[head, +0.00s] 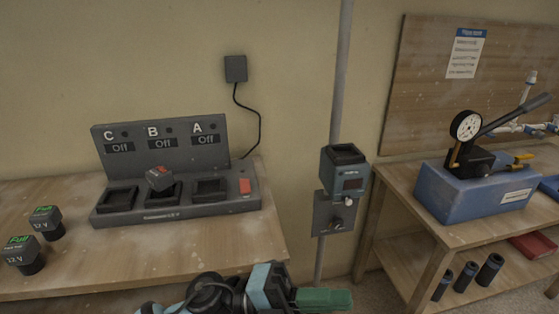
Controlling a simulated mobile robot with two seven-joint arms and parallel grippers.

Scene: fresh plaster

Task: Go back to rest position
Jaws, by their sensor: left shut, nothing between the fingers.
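My left gripper (340,299) is low in the head view, just right of the front corner of the left bench. Its green fingers are closed together, point right and hold nothing. Part of my left arm, dark with pale blue parts, shows at the bottom edge. The gripper touches nothing that I can see. My right gripper is not in view.
A charger (160,213) marked C, B, A stands on the left bench (240,243); a battery (159,178) sits tilted at B. Two batteries (47,222) (25,255) stand left. A box (345,170) hangs on a pole. A blue press base (475,191) is on the right bench.

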